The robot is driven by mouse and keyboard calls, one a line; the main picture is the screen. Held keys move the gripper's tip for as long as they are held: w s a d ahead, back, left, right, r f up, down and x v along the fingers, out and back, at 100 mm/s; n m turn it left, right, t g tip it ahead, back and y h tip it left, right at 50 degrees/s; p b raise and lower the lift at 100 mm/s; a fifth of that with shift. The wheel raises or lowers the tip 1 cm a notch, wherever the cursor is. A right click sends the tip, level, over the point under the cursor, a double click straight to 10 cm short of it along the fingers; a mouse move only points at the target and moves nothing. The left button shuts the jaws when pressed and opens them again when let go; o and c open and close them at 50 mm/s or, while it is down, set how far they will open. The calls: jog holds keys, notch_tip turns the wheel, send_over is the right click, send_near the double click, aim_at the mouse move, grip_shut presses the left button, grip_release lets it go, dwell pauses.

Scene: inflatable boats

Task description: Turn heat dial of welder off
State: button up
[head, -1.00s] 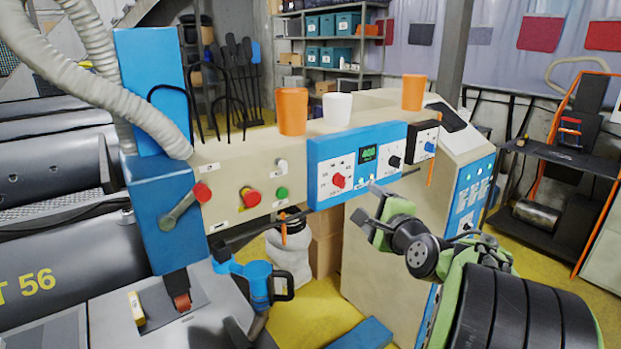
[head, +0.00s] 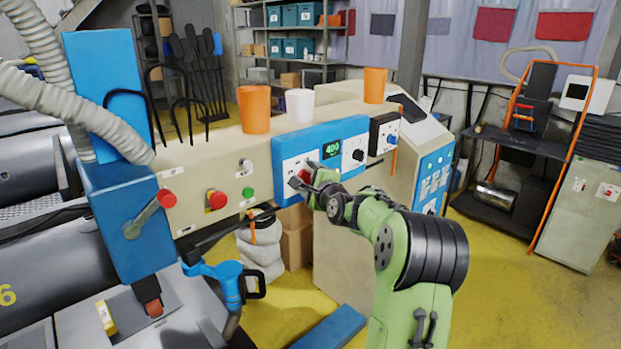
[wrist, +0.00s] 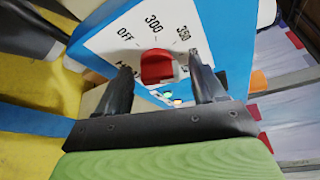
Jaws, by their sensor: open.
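The welder's blue control box (head: 262,172) is fixed to the front of the beige beam. Its red heat dial (head: 304,175) sits on a white panel. In the wrist view the red dial (wrist: 157,66) shows close up, with OFF, 300 and 350 marked around it. I cannot tell for sure which mark it points to. My gripper (head: 302,174) is at the dial. In the wrist view my gripper (wrist: 160,66) is open, one finger on each side of the dial, with gaps visible. The green display (head: 332,150) seems to read 400.
A black knob (head: 357,155) is right of the dial. A red button (head: 215,200), a green button (head: 248,192) and a red-ended lever (head: 166,198) are to the left. Orange cups (head: 254,110) and a white cup (head: 300,105) stand on the beam (head: 205,158).

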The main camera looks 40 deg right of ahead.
jog(key=shift+c, duration=0.3)
jog(key=c, duration=1)
